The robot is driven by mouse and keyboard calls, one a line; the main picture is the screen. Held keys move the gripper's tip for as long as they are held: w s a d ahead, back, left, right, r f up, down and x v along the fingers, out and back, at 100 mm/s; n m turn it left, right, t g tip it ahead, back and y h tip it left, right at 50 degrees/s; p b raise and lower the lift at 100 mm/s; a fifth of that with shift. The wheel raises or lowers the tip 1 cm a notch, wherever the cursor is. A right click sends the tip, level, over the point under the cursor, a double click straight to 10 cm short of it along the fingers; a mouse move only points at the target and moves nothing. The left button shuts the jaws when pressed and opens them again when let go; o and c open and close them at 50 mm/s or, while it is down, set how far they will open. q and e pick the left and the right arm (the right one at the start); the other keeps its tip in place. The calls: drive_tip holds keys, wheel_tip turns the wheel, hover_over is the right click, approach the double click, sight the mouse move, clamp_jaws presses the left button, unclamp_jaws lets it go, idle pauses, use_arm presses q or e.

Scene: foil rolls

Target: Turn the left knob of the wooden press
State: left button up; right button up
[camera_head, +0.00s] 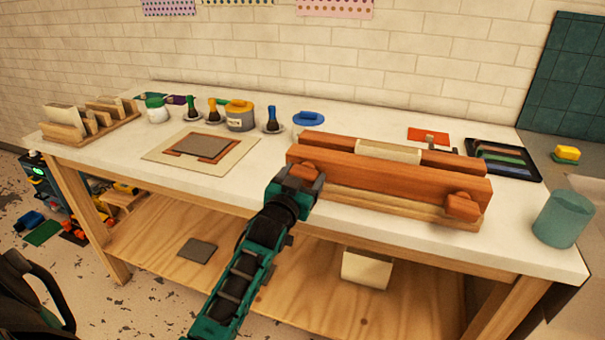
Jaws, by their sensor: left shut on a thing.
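The wooden press (385,176) lies across the front right part of the white workbench. It has long reddish-brown bars on a paler base, with a cream block (388,151) between the bars. Its left knob (309,169) is at the left end of the front bar, partly hidden by my gripper. Its right knob (463,205) is uncovered at the right end. My left gripper (302,180), on a teal and black arm reaching up from below, is shut on the left knob. My right gripper is not in view.
A teal cup (563,218) stands right of the press near the bench edge. A dark tray (503,159) lies behind it. Left are a flat board (156,153), several jars and brushes, and a wooden rack (75,135). A lower shelf (345,310) runs underneath.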

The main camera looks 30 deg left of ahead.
use_arm(q)
drive_tip(key=o, duration=1)
drive_tip(key=shift+c, duration=0.2)
drive_tip(key=v, duration=1.3)
drive_tip(key=shift+f, duration=0.1)
drive_tip(key=s+d+f+m+g+h, duration=0.1)
drive_tip(key=s+d+f+g+h, duration=0.2)
drive_tip(key=s+d+f, duration=0.3)
drive_tip(key=s+d+f+m+g+h, duration=0.2)
drive_tip(key=s+d+f, duration=0.5)
drive_tip(key=f, duration=0.7)
drive_tip(key=shift+d+m+g+h, duration=0.3)
drive_tip(key=shift+d+g+h, duration=0.25)
drive_tip(key=shift+g+h, duration=0.25)
